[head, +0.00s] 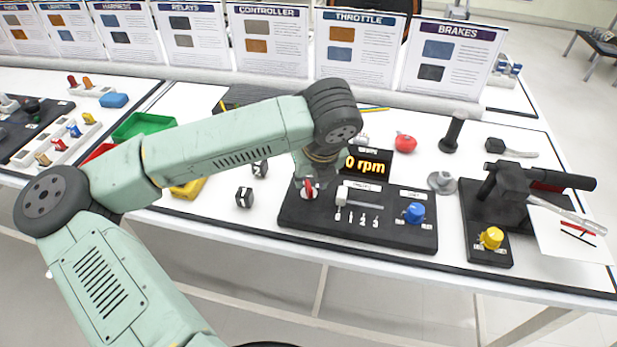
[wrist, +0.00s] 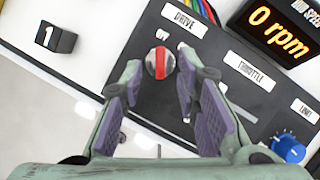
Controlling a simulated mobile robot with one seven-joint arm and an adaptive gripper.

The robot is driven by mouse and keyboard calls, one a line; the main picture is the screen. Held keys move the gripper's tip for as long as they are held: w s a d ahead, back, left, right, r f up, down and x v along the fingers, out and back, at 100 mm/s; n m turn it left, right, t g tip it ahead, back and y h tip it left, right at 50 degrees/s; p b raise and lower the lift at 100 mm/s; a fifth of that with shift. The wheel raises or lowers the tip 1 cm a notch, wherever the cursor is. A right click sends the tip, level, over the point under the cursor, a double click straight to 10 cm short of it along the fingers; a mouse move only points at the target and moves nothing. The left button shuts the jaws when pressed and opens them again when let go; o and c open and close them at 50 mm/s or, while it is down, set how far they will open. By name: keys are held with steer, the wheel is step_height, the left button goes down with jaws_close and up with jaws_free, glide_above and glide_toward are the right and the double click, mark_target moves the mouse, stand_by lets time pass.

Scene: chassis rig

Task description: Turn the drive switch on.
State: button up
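The drive switch is a round knob with a red bar across its grey face (wrist: 160,62), just below the "DRIVE" label in the wrist view. Its red bar runs roughly up and down in that picture. In the head view the red knob (head: 308,188) shows at the left end of the black control panel (head: 300,217), partly hidden by my gripper. My gripper (wrist: 156,80) is open, with its purple-padded fingers on either side of the knob's near side. It looks empty, and I cannot tell whether the fingers touch the knob. My gripper (head: 316,176) points down over the panel in the head view.
The speed display (wrist: 276,30) reads "0 rpm". The throttle lever (head: 342,195) stands right of the knob, with a blue limit knob (head: 414,212) further right. A brake unit (head: 515,185) is at the right. Small dark blocks (head: 244,197) lie left of the panel.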

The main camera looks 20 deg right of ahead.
mark_target(309, 185)
steer(key=shift+x, duration=1.7)
jaws_close()
